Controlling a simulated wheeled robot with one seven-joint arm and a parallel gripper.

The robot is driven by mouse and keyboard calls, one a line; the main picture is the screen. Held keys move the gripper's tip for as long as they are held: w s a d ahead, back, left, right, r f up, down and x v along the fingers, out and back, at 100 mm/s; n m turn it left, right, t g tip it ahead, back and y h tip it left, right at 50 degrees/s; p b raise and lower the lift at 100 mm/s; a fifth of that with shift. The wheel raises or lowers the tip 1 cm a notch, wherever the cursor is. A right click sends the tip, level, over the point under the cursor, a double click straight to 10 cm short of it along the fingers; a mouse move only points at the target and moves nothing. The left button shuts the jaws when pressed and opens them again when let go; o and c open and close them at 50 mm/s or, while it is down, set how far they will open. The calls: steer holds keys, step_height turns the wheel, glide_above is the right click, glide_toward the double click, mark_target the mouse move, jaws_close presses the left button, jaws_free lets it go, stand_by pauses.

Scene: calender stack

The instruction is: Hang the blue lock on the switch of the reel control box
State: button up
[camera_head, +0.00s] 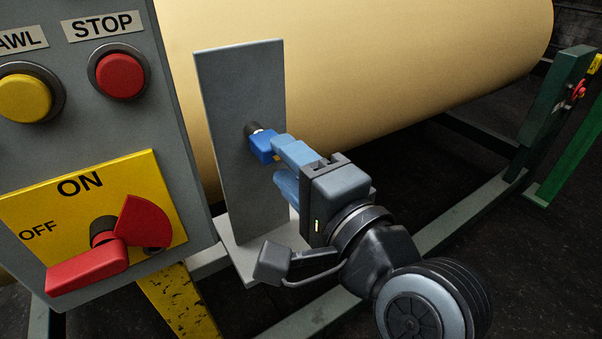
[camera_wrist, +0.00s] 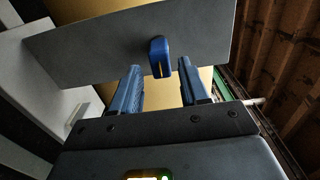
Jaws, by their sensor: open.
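The blue lock (camera_head: 262,147) sits at a dark peg on the face of an upright grey plate (camera_head: 240,90). In the wrist view the lock (camera_wrist: 158,57) shows just beyond and between the two fingertips. My gripper (camera_head: 278,162) is open with blue fingers, close in front of the lock. I cannot tell whether a finger touches it; part of the lock is hidden by the fingers in the head view. The switch (camera_head: 92,262) of the control box (camera_head: 95,130) has a red handle pointing down-left on a yellow ON/OFF panel (camera_head: 60,205), with a red fan-shaped piece beside it.
A red STOP button (camera_head: 120,76) and a yellow button (camera_head: 25,98) are above the switch. A large tan roll (camera_head: 380,60) lies behind the plate. A green frame (camera_head: 555,110) stands at the right. A yellow post (camera_head: 180,300) is below the box.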

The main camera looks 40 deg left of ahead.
mark_target(259, 142)
steer(key=x, duration=0.3)
steer(key=shift+x, duration=0.9)
jaws_close()
